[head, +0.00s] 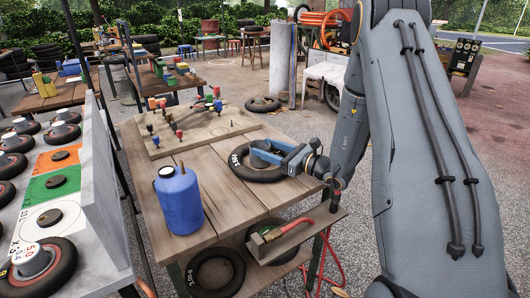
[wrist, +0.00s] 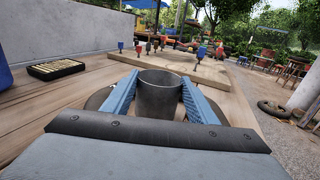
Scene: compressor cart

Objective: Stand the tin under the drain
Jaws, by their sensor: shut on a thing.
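The tin (wrist: 158,95) is a dark grey, open-topped cylinder, upright between my gripper's blue fingers (wrist: 160,84) in the wrist view. The fingers press on it from both sides. In the head view my gripper (head: 263,153) reaches left over a black tyre (head: 245,172) lying on the wooden table; the fingers largely hide the tin there. I cannot tell whether the tin's base touches anything. In the background, a wheeled cart with an orange hose coil (head: 334,28) stands beyond the table, partly behind my arm. I cannot make out a drain.
A blue canister (head: 178,203) stands at the table's front left. A board with coloured knobbed fittings (head: 190,128) lies at the back. A red-handled tool (head: 272,238) lies on the lower ledge. A grey stand with discs (head: 110,215) borders the left. A pale column (head: 283,62) stands behind.

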